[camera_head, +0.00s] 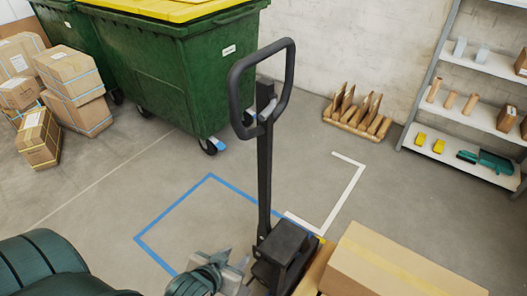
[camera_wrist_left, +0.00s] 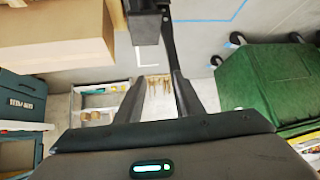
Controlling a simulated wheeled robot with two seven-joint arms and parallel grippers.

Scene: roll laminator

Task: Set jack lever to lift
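The pallet jack's black loop handle (camera_head: 262,90) stands upright on its pole (camera_head: 264,170) near the middle of the head view. A small grey part at the bottom of the loop may be the jack lever (camera_head: 250,117); its setting is too small to tell. The dark pump body (camera_head: 284,250) is at the foot of the pole. My left gripper (camera_head: 222,262) is low, left of the pump body and well below the loop. In the left wrist view its two fingers (camera_wrist_left: 158,98) are apart, with nothing seen held; the pole (camera_wrist_left: 169,45) runs close by. My right gripper is out of view.
A cardboard box (camera_head: 390,268) sits at the right of the jack. Green bins (camera_head: 175,80) and stacked cartons (camera_head: 72,75) stand at the back left. Shelves (camera_head: 470,115) stand at the right. Blue-and-white taped floor around the jack is mostly clear.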

